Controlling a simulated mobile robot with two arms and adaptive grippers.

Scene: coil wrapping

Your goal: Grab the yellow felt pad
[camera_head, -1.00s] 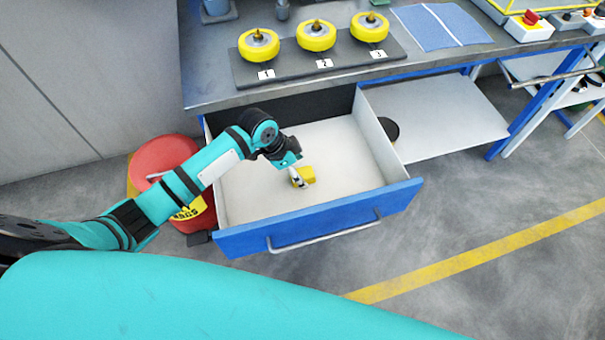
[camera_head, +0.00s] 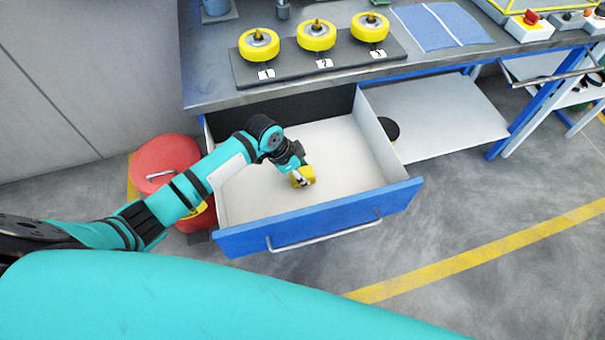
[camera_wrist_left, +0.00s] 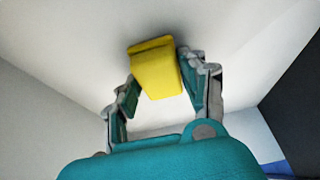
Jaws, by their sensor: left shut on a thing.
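The yellow felt pad (camera_head: 303,177) is a small yellow block inside the open drawer (camera_head: 320,225) with a blue front. My left gripper (camera_head: 298,176) reaches down into the drawer and is shut on the pad. In the left wrist view the pad (camera_wrist_left: 156,70) sits between the two fingers of the gripper (camera_wrist_left: 158,92), with the pale drawer floor behind it. I cannot tell whether the pad still touches the drawer floor. My right gripper is in neither view.
Three yellow coils, one of them here (camera_head: 316,36), stand on a dark numbered base (camera_head: 250,80) on the grey workbench. A blue mat (camera_head: 440,27) lies to their right. A red round container (camera_head: 165,160) stands left of the drawer. The rest of the drawer floor is clear.

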